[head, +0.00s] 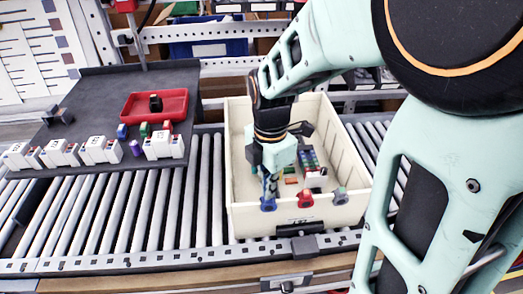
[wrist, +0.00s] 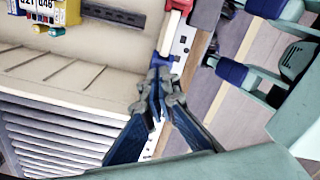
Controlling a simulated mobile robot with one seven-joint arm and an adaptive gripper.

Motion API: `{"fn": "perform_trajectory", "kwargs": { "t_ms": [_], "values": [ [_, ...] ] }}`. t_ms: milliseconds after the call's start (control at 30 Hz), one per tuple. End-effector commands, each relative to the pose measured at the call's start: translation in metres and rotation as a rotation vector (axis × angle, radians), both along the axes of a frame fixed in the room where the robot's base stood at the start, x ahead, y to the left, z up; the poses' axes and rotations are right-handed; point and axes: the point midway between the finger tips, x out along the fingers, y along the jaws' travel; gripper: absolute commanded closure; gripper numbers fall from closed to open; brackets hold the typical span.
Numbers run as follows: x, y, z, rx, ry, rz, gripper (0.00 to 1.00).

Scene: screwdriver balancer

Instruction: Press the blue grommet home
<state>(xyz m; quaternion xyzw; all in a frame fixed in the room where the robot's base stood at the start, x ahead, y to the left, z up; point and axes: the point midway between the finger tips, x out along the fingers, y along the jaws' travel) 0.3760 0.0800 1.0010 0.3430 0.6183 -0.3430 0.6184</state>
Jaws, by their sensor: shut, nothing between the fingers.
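The blue grommet (head: 268,204) sits at the front wall of the cream bin (head: 240,222), left of a red grommet (head: 305,200) and a grey one (head: 340,195). My gripper (head: 269,190) points down just above the blue grommet, shut and empty. In the wrist view my closed fingertips (wrist: 160,82) are at the bin's rim. A sliver of blue (wrist: 156,61) shows just beyond them, with the red grommet (wrist: 181,5) farther along the rim. The fingers hide most of the blue grommet, so contact and how deep it sits cannot be told.
The bin stands on a roller conveyor (head: 180,205) and holds several small parts. A dark board (head: 92,95) at left carries a red tray (head: 135,108) and several white modules (head: 97,150). My arm covers the right side.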

Motion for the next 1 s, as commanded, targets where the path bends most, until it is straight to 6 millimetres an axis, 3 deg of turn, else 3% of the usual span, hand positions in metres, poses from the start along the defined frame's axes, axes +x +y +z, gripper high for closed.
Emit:
{"fn": "perform_trajectory", "kwargs": {
  "t_ms": [600, 1000],
  "values": [
    [0.000, 0.000, -0.003, 0.000, 0.000, 0.000, 1.00],
    [0.000, 0.000, 0.027, 0.000, 0.000, -0.001, 1.00]
  ]
}}
